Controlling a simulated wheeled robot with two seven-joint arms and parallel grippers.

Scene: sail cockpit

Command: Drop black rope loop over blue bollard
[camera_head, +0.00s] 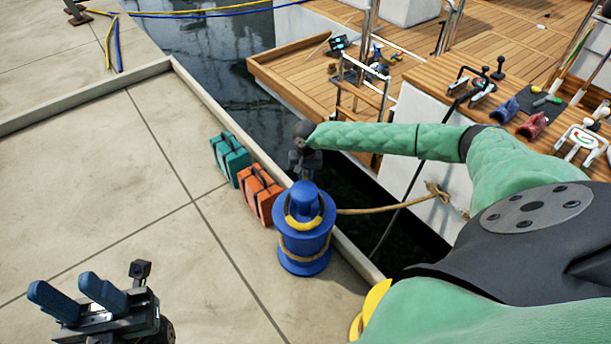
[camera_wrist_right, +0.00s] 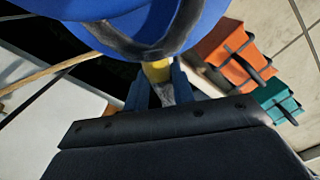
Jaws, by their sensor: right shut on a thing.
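The blue bollard (camera_head: 304,250) stands upright near the quay edge, with a yellow curved band (camera_head: 304,223) round its upper part and tan rope lower down. My right gripper (camera_head: 304,163) is just beyond it, partly hidden by its top. In the right wrist view, a dark curved band, seemingly the black rope loop (camera_wrist_right: 150,46), lies across the bollard's blue surface (camera_wrist_right: 80,8). The gripper's blue fingers (camera_wrist_right: 158,88) are shut on a yellow-and-grey piece at that band. Whether the loop fully encircles the bollard is hidden. My left gripper (camera_head: 80,292) is open and empty, low at left.
An orange case (camera_head: 260,194) and a teal case (camera_head: 229,158) stand left of the bollard. Dark water separates the quay from the wooden-decked boat (camera_head: 440,195). A tan rope (camera_head: 385,210) runs from bollard to boat.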

